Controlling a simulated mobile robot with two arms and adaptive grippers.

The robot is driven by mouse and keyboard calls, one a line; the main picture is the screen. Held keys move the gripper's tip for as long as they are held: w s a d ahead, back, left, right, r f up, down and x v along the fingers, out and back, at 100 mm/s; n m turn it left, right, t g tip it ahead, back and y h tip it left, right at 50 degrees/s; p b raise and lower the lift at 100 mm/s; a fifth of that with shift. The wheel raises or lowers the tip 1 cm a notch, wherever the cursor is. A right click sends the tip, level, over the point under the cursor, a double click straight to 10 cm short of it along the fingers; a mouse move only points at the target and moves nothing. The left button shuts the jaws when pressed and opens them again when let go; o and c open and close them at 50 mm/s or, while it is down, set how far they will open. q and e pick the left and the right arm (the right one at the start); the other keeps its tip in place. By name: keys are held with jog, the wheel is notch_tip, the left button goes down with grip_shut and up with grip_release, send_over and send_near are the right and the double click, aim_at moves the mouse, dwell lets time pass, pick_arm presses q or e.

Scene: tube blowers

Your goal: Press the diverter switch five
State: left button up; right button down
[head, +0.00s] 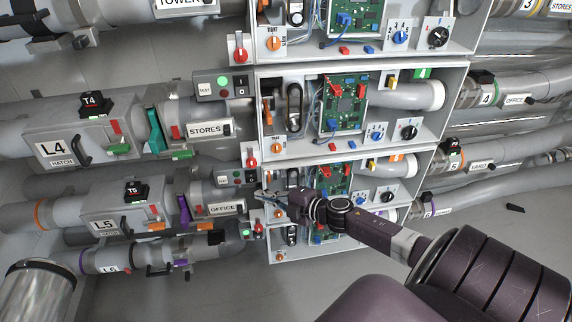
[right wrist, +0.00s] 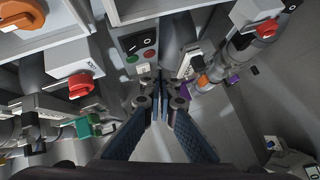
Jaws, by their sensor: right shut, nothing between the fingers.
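The L5 line (head: 103,224) runs across the lower left of the head view. At its right end sits a small grey control box (head: 236,178) with lights and a dark rocker switch. I cannot read a number on it. My right gripper (head: 262,196) is shut and empty, just right of and below that box. In the right wrist view my right gripper's fingertips (right wrist: 160,82) are together and point toward a grey box (right wrist: 140,45) with a black rocker and red and green buttons. Contact cannot be told. My left gripper is not in view.
Open cabinets with green circuit boards (head: 342,103) and dials stand right of the boxes. A red knob (head: 251,158) sits close above my right gripper, and another red knob (right wrist: 81,84) is left of the fingers. Pipes crowd the left; bare floor (head: 200,295) shows below.

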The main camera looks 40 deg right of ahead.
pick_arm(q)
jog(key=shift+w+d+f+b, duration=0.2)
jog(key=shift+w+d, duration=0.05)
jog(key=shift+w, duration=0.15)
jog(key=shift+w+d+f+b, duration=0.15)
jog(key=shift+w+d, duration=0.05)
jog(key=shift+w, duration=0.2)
pick_arm(e)
jog(key=s+d, duration=0.2)
jog(key=s, duration=0.5)
jog(key=shift+s+d+f, duration=0.15)
jog(key=shift+s+f, duration=0.05)
jog(key=shift+s, duration=0.1)
jog(key=shift+f, duration=0.1)
